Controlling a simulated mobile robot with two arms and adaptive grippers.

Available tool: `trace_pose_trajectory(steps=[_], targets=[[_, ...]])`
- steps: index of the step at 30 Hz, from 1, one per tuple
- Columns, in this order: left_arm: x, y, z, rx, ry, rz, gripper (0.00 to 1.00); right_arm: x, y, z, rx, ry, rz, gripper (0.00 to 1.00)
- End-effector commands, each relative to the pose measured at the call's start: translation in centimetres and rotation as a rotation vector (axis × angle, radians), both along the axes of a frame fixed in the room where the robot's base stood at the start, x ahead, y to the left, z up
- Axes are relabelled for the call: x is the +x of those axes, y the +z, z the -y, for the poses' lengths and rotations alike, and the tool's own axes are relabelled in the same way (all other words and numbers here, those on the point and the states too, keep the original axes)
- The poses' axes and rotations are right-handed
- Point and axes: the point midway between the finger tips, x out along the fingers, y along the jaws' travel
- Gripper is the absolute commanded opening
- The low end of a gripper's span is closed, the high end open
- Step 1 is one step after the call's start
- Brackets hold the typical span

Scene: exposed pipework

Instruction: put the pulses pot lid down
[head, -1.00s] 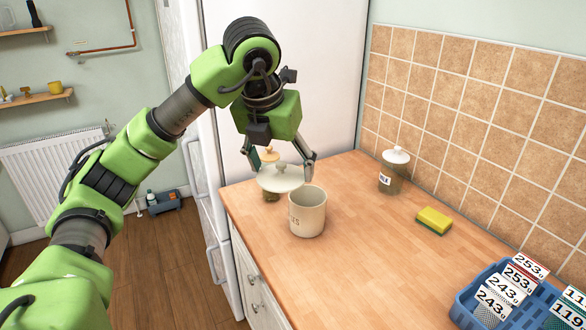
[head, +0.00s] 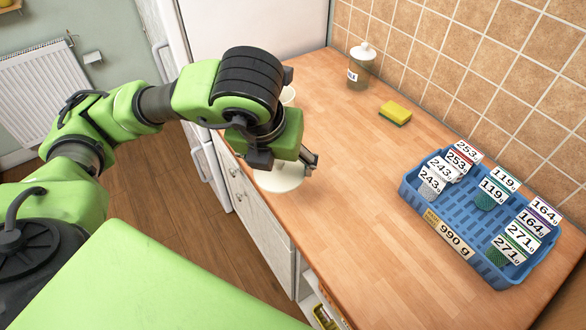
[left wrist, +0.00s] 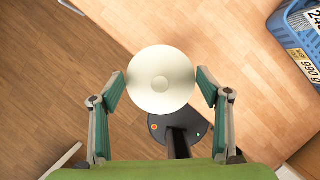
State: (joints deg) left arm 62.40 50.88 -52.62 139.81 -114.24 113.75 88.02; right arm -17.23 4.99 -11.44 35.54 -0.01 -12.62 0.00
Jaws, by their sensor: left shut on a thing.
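My left gripper (head: 284,168) is shut on the pulses pot lid (head: 280,182), a round cream lid with a knob. In the left wrist view the gripper (left wrist: 161,86) has a finger on each side of the lid (left wrist: 161,72). The lid appears above the front edge of the worktop, partly against the floor; its exact height is unclear. The pulses pot (head: 288,95) is mostly hidden behind my arm in the head view; only a pale part of its rim shows. My right gripper is not in view.
A glass jar with a white lid (head: 360,70) and a yellow sponge (head: 396,111) stand near the tiled wall. A blue crate (head: 440,215) of labelled packets is at the right. The wooden worktop (head: 345,195) between lid and crate is clear.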

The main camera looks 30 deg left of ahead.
Motion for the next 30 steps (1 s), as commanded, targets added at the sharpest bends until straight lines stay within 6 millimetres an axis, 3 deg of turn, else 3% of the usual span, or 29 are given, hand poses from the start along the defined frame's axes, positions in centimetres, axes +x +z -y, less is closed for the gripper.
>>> trace_pose_trajectory(steps=[4, 8, 18, 24, 30], targets=[[-1.3, -0.4, 0.9, 0.000, -0.001, -0.001, 0.48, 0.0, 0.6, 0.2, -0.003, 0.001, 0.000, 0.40], [-0.6, -1.3, 0.6, -0.003, 0.005, -0.003, 0.48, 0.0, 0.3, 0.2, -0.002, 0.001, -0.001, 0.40], [6.8, -4.9, -2.6, -0.002, 0.008, -0.007, 0.48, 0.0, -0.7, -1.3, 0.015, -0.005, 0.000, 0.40], [9.5, -8.1, -3.8, 0.003, 0.005, -0.005, 0.48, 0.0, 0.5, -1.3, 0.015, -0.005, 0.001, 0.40], [10.6, -9.6, -4.1, 0.002, 0.003, -0.001, 0.48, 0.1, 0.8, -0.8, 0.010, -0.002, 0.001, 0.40]])
